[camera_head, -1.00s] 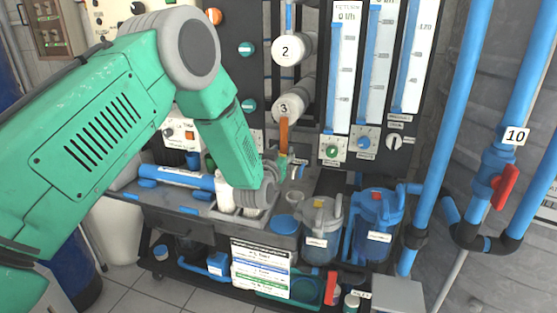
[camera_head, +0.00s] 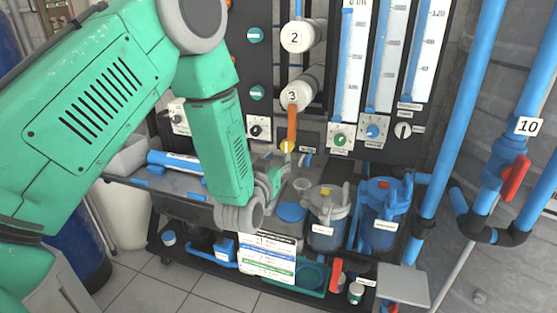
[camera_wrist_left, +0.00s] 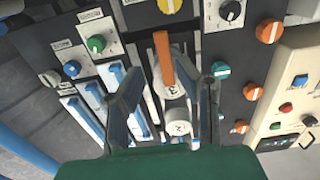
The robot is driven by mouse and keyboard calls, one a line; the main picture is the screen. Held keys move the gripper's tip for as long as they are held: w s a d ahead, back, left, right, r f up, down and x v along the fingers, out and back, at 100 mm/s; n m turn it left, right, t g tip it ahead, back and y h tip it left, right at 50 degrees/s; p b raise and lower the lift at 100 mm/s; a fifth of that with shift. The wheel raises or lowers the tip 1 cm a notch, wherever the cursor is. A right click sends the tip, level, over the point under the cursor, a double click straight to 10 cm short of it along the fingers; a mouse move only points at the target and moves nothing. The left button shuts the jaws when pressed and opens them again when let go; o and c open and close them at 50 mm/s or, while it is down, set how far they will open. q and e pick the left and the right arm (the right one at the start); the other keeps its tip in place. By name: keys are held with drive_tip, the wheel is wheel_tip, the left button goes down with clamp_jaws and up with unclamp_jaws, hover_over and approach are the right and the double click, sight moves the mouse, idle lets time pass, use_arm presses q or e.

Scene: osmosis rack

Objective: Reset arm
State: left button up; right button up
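My left arm comes in from the left in the head view and bends down in front of the rack. The lever lies by the white cylinder end marked 3 (camera_head: 292,96). My right gripper is not in view.
A vertical blue pipe (camera_head: 455,115) and a red valve handle (camera_head: 515,178) are farther right. A blue tube (camera_head: 173,161) lies on the grey shelf at left. Tiled floor is free in front.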

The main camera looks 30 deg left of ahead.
use_arm(q)
drive_tip(key=s+d+f+m+g+h, duration=0.1)
drive_tip(key=s+d+f+g+h, duration=0.15)
drive_tip(key=s+f+g, duration=0.5)
drive_tip(key=s+d+f+m+g+h, duration=0.1)
drive_tip(key=s+d+f+g, duration=0.15)
drive_tip(key=s+f, duration=0.95)
drive_tip(key=s+d+f+g, duration=0.1)
drive_tip(key=s+f+g, duration=0.1)
drive_tip(key=s, duration=0.4)
drive_tip(key=s+f+m+g, duration=0.1)
drive_tip(key=s+f+g, duration=0.1)
drive_tip(key=s+f, duration=0.2)
drive_tip(key=s+d+f+g, duration=0.1)
drive_tip(key=s+f+g, duration=0.1)
drive_tip(key=s, duration=0.6)
drive_tip(key=shift+s+d+f+g, duration=0.35)
drive_tip(key=shift+f+g, duration=0.05)
drive_tip(key=shift+f, duration=0.3)
drive_tip(key=shift+w+h, duration=0.15)
drive_tip(key=shift+h, duration=0.1)
